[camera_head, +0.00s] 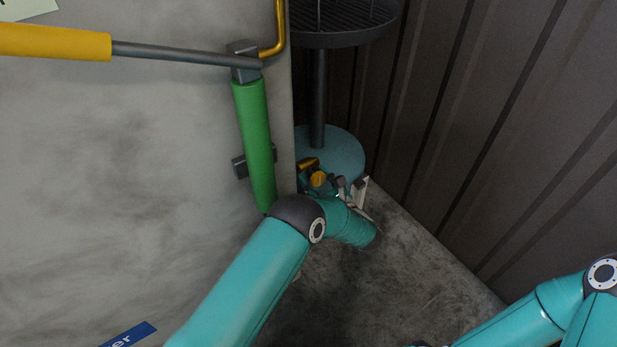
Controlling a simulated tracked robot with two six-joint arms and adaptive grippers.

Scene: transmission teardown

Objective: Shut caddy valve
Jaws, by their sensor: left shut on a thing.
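The caddy stands in the corner behind my left wrist. It has a round blue-green base (343,146), a black post (318,95) and a black grated pan (345,28) on top. Small yellow parts (318,180), which look like the caddy valve, show low in front of the base. My left gripper (342,188) is right at them, small and partly hidden by my left wrist. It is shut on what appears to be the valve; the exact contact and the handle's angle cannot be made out. My right gripper is out of view; only my right arm shows at lower right.
A grey panel (120,190) fills the left side, with a green upright cylinder (254,140) and a yellow-handled grey bar (180,52) at its edge. A dark ribbed wall (500,130) closes the right. Bare floor (400,270) lies between.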

